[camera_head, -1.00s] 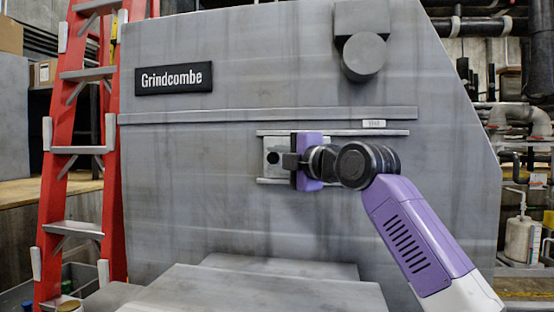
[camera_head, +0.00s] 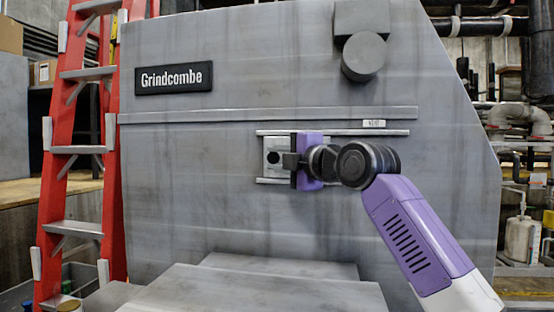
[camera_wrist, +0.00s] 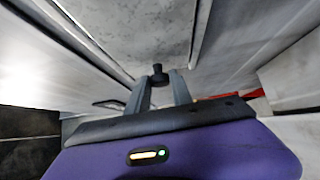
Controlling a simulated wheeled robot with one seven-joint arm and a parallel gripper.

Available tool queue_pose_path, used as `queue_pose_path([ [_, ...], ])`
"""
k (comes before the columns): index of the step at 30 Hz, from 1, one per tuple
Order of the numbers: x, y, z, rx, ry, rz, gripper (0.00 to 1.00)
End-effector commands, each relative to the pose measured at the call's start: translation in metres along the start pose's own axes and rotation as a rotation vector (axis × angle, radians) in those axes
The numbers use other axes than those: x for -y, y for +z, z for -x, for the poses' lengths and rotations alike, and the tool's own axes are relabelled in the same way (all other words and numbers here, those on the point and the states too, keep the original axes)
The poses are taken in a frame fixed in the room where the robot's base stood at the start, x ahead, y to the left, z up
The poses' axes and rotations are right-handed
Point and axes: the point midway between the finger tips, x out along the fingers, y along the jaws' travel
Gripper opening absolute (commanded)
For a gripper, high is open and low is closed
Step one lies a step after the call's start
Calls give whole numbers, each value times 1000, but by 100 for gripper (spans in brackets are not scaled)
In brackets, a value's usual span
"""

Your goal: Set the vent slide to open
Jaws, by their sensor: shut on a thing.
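The vent slide (camera_head: 273,146) is a pale plate at the left end of its two horizontal rails on the grey machine. A dark round spot shows on it, left of my gripper. A small vent label (camera_head: 374,124) sits above the right part of the rails. My gripper (camera_head: 288,161) is at the slide's right part, reaching in from the right. In the wrist view its two grey fingers (camera_wrist: 158,86) close around a small dark knob (camera_wrist: 158,70). The rails' right part is partly hidden behind my arm.
The grey machine bears a Grindcombe sign (camera_head: 174,78) and a round dark boss (camera_head: 364,57) above the rails. Grey ledges (camera_head: 280,267) jut out below. A red ladder (camera_head: 80,150) stands at the left. Pipes (camera_head: 520,125) run at the right.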

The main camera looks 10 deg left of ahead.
Motion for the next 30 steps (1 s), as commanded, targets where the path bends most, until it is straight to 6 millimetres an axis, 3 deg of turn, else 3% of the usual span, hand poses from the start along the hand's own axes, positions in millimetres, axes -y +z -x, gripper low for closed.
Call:
queue_pose_path([
  [17,1,2,1,0,-2,-1,0],
  [23,2,21,19,3,-1,-2,0],
  [30,2,62,60,4,-2,-3,0],
])
